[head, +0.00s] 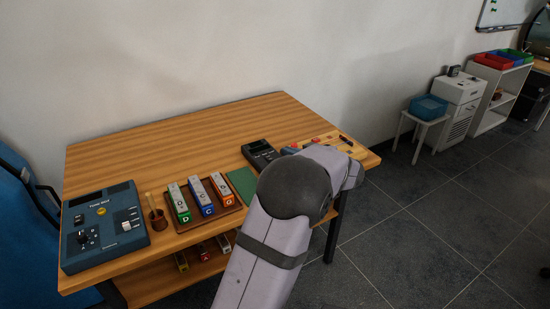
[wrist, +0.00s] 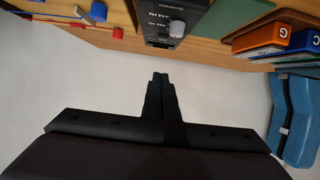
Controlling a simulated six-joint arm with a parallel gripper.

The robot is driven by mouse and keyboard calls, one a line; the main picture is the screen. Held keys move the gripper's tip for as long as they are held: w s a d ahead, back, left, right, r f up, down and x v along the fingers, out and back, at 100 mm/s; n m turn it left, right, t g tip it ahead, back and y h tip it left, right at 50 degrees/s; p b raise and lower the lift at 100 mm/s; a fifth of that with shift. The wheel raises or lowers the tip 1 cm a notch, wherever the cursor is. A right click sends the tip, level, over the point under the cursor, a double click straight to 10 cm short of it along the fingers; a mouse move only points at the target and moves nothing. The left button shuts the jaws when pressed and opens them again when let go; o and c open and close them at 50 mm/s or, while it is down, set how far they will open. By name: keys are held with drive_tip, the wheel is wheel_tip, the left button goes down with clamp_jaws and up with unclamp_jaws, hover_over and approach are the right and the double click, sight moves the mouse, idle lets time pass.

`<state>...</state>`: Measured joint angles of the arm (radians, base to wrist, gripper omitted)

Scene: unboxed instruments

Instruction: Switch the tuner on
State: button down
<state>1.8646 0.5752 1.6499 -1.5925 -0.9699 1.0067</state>
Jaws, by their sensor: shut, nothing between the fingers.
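A dark handheld-sized device (head: 261,152) with a screen lies toward the back right of the table. In the wrist view its dark face (wrist: 165,22) shows a light grey knob or button and small white markings. A larger blue unit (head: 104,228) with a dark display, a round dial and a pale switch sits at the table's left end. I cannot tell from the labels which one is the tuner, or whether either is on. My gripper (wrist: 160,78) is shut and empty, with its fingertips just short of the dark device in the wrist view. My arm hides it in the head view.
A green mat (head: 242,183) lies right of the tray. Small red and blue items (head: 305,146) sit at the right end. The table's back strip (head: 170,140) is clear.

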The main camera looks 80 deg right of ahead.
idle(0.4)
drive_tip(key=x, duration=1)
drive_tip(key=shift+w+d+f, duration=0.1)
drive_tip(key=shift+f, duration=0.8)
drive_tip(key=shift+s+a+f, duration=0.15)
drive_tip(key=shift+f, duration=0.4)
drive_tip(key=shift+s+a+f, duration=0.1)
drive_tip(key=shift+s+f, duration=0.05)
drive_tip(key=shift+f, duration=0.45)
drive_tip(key=shift+f+p, duration=0.3)
drive_tip(key=shift+r, duration=0.15)
drive_tip(key=shift+r+p, duration=0.7)
drive_tip(key=shift+p, duration=0.4)
